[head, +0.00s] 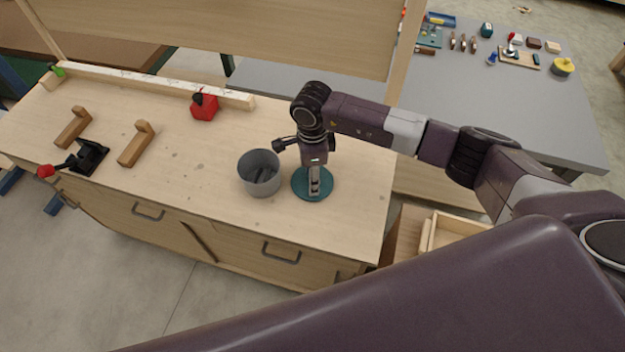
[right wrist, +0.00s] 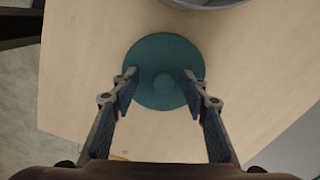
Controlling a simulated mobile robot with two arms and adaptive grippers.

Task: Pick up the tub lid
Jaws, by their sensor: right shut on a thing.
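The tub lid (head: 300,188) is a round, flat teal disc with a small knob in the middle. It is at the front right of the wooden workbench, just right of the grey tub. My right gripper (head: 314,188) points down over it. In the right wrist view the lid (right wrist: 165,57) shows nearly whole, and the fingers of my right gripper (right wrist: 161,85) are on either side of the knob, shut on the lid. Whether the lid is clear of the bench I cannot tell. My left gripper is not in view.
The open grey tub (head: 246,179) stands close beside the lid with dark things inside. A red object (head: 204,107), wooden pieces (head: 137,144) and a black clamp-like tool (head: 88,157) are farther left. The bench's right edge is near. A grey table (head: 480,95) stands behind.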

